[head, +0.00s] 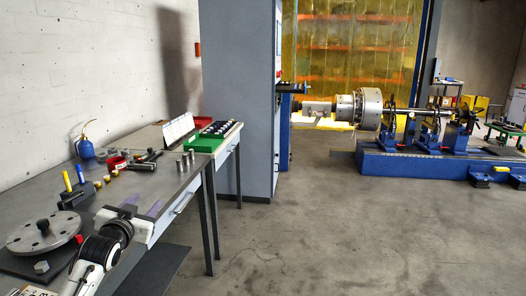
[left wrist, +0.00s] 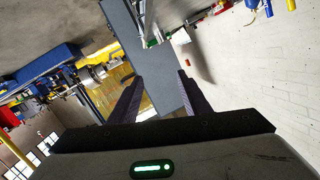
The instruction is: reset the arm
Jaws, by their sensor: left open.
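My left arm comes in from the bottom left of the head view. My left gripper (head: 154,209) is at the front edge of the grey workbench (head: 150,184), and its fingers overlap the bench edge in the picture. In the left wrist view the two dark fingers (left wrist: 160,98) stand apart with nothing between them, so the gripper is open and empty. That view is tilted, with the grey cabinet and the white wall beyond the fingers. I cannot tell the exact height of the gripper over the bench. My right gripper is in neither view.
A round metal disc (head: 44,232) lies on the bench beside my arm. A blue oil can (head: 85,147), a red ring (head: 117,162) and a green tray (head: 205,142) stand farther back. A grey cabinet (head: 238,90) rises behind. The floor (head: 330,230) on the right is clear up to the blue balancing machine (head: 420,167).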

